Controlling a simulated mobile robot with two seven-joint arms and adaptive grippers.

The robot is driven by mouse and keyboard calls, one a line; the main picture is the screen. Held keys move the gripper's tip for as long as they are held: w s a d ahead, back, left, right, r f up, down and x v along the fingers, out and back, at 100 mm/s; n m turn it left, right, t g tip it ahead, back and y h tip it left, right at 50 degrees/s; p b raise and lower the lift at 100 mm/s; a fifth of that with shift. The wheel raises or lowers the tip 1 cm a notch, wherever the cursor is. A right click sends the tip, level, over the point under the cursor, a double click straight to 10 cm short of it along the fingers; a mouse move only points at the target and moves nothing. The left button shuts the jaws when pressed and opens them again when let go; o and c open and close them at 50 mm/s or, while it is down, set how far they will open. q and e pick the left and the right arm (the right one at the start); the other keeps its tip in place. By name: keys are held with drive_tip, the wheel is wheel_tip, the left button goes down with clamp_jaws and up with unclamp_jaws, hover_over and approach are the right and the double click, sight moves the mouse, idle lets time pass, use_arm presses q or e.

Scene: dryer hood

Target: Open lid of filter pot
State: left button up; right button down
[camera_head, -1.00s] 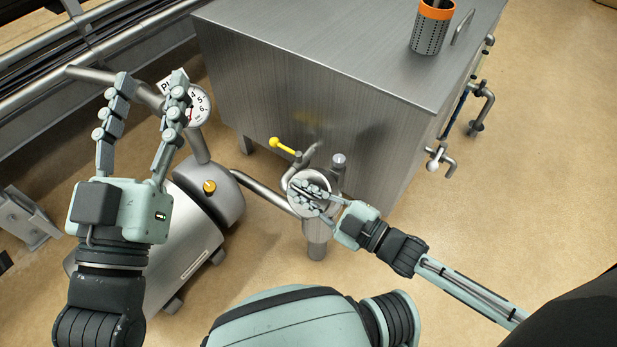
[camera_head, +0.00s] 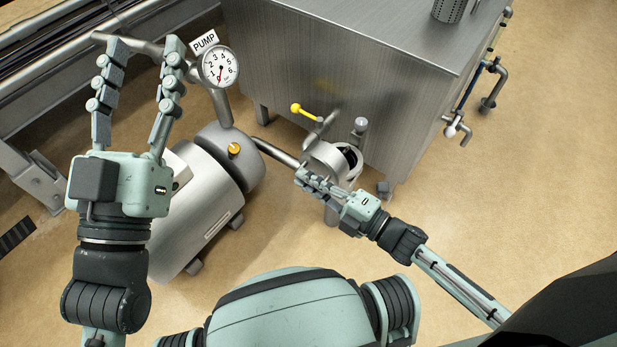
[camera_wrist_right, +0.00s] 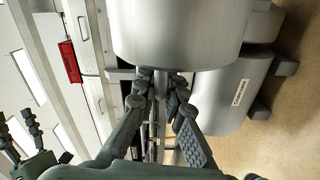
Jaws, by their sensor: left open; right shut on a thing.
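The filter pot (camera_head: 332,213) is a small steel cylinder at the front of the big steel cabinet in the head view. Its round lid (camera_head: 322,155) is tilted up toward the left, and a dark opening shows at its right. My right gripper (camera_head: 305,178) is at the lid's near left side. In the right wrist view, my right gripper (camera_wrist_right: 160,85) is shut around a short metal stem, the lid handle, below a large silver round body. The fingers partly hide the handle. My left gripper (camera_head: 142,48) is open and empty, raised at the left.
A steel cabinet (camera_head: 340,50) stands behind the pot. A yellow-knobbed valve handle (camera_head: 297,108) and pipes are close by it. The pump (camera_head: 195,210) with its gauge (camera_head: 220,67) stands left of the pot. The floor at right is clear.

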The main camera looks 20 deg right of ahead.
drive_tip(key=shift+s+a+f, duration=0.1)
drive_tip(key=shift+s+f, duration=0.05)
drive_tip(key=shift+f, duration=0.1)
idle(0.3)
drive_tip(key=c, duration=1.6)
unclamp_jaws()
drive_tip(key=shift+r, duration=0.1)
drive_tip(key=shift+n, duration=0.3)
wheel_tip(320, 180, up, 10)
drive_tip(key=shift+f, duration=0.1)
